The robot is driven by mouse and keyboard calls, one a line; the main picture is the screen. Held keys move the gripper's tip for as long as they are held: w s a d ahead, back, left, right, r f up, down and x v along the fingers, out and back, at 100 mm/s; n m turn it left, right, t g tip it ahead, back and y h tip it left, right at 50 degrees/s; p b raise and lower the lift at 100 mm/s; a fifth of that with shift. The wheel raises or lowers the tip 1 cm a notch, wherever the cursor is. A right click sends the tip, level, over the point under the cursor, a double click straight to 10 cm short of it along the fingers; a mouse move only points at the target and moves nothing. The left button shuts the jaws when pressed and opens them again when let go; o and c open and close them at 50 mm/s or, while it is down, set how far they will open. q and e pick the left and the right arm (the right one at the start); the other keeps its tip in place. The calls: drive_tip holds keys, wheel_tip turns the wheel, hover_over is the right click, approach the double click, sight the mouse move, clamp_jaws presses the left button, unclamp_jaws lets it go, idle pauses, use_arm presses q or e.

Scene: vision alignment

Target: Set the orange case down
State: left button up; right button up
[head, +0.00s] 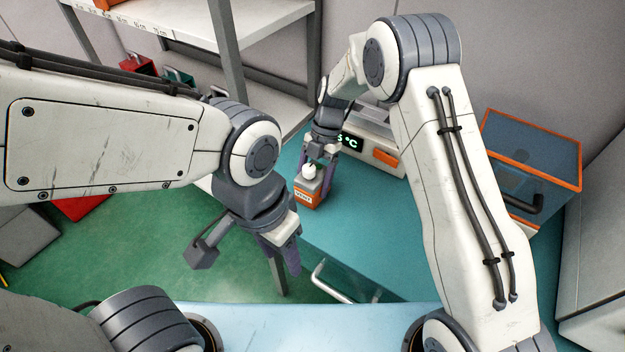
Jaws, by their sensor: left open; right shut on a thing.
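The orange case (305,198) is a small orange box with a white label and a white knob on top. It is at the left part of the teal worktop, in front of a device with a display. My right gripper (319,168) comes from above and is shut on the case at its top. Whether the case's underside touches the worktop is hard to tell. My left gripper (283,262) is open and empty, lower in the picture and left of the worktop's near edge, pointing down.
A white device (377,150) with a green °C display and an orange patch stands behind the case. A clear bin with an orange rim (535,135) is at the right. A shelf rack (227,60) stands at the back left. The teal worktop (375,225) is clear in the middle.

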drive_tip(key=o, duration=1.4)
